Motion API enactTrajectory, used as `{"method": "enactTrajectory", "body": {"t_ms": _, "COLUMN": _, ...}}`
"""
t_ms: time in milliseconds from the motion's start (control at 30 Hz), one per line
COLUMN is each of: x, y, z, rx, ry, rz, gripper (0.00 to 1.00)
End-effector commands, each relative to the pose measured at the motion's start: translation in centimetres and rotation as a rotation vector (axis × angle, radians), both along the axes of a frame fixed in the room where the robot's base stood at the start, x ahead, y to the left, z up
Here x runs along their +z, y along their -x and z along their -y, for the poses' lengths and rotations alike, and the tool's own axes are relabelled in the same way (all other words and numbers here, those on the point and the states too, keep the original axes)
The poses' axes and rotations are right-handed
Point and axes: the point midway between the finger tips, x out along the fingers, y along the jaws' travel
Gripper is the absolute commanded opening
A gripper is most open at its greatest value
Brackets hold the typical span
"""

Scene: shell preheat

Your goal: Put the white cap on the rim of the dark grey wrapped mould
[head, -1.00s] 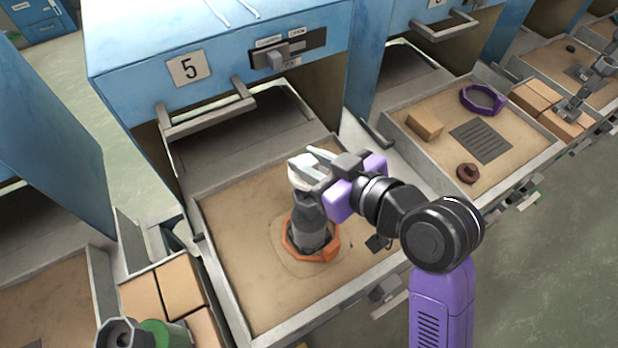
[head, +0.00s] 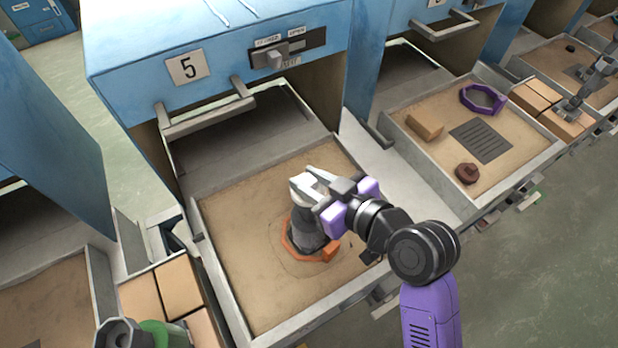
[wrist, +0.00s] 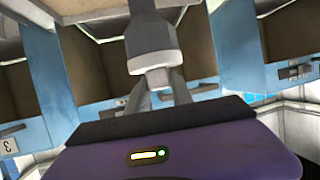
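The dark grey wrapped mould (head: 307,232) stands upright in the sand inside an orange ring (head: 290,246) in the open drawer of furnace 5. My gripper (head: 312,180) is directly over the mould, with its fingers closed around the white cap (head: 300,190). In the wrist view the pale cap (wrist: 158,76) lies between the fingers, in line with the grey mould (wrist: 150,35). The cap is at the mould's top end and seems to meet it. Whether it rests fully on the rim is hard to tell.
The sand tray (head: 235,290) has low metal walls and free sand around the mould. Furnace 5 (head: 220,60) stands behind it. The tray at right holds a purple ring (head: 483,98), a tan brick (head: 425,126) and a brown knob (head: 467,173). Bricks (head: 180,287) lie at left.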

Motion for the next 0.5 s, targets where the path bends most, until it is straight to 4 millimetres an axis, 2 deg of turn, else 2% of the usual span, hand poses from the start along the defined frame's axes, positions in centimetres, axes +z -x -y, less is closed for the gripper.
{"method": "enactTrajectory", "body": {"t_ms": 33, "x": 0.0, "y": 0.01, "z": 0.01, "rx": 0.0, "ry": 0.001, "rz": -0.001, "gripper": 0.39}}
{"method": "enactTrajectory", "body": {"t_ms": 100, "x": 0.0, "y": 0.01, "z": 0.01, "rx": 0.0, "ry": 0.001, "rz": -0.001, "gripper": 0.47}}
{"method": "enactTrajectory", "body": {"t_ms": 500, "x": 0.47, "y": 0.14, "z": 0.2, "rx": -0.001, "ry": 0.001, "rz": 0.0, "gripper": 0.47}}
